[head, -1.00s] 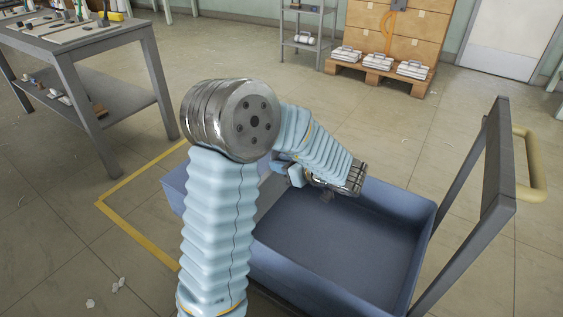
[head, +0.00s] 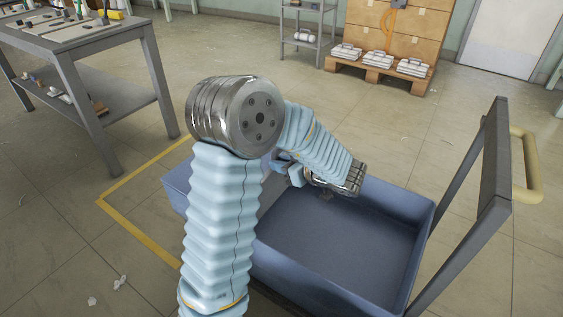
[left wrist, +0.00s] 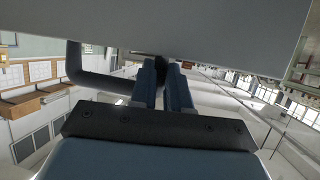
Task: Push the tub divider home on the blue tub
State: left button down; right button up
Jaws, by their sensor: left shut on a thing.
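The blue tub (head: 330,288) stands open on the floor at the centre right of the head view. My left arm crosses its left part, and my left gripper (head: 284,166) is low over the tub's far left part, partly hidden by the arm. In the left wrist view, the fingers of my left gripper (left wrist: 165,72) are close together, shut at the edge of a pale grey panel (left wrist: 170,22), which I take to be the tub divider. The arm hides most of it in the head view, so I cannot tell how it sits in the tub. My right gripper is not in view.
A grey upright frame (head: 497,165) with a yellow handle (head: 535,170) rises at the tub's right. A grey workbench (head: 75,45) stands at the left. A pallet with white bundles (head: 380,62) is at the back. The tub's visible floor is clear.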

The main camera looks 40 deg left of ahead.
aim_at(277, 189)
pick_arm(q)
jog(key=shift+p, duration=0.3)
dwell(0.4)
jog(key=shift+f+b, duration=2.3)
jog(key=shift+f, duration=2.75)
jog(key=shift+f+b, duration=1.2)
jog(key=shift+f, duration=1.3)
jog(key=c, duration=1)
grip_release()
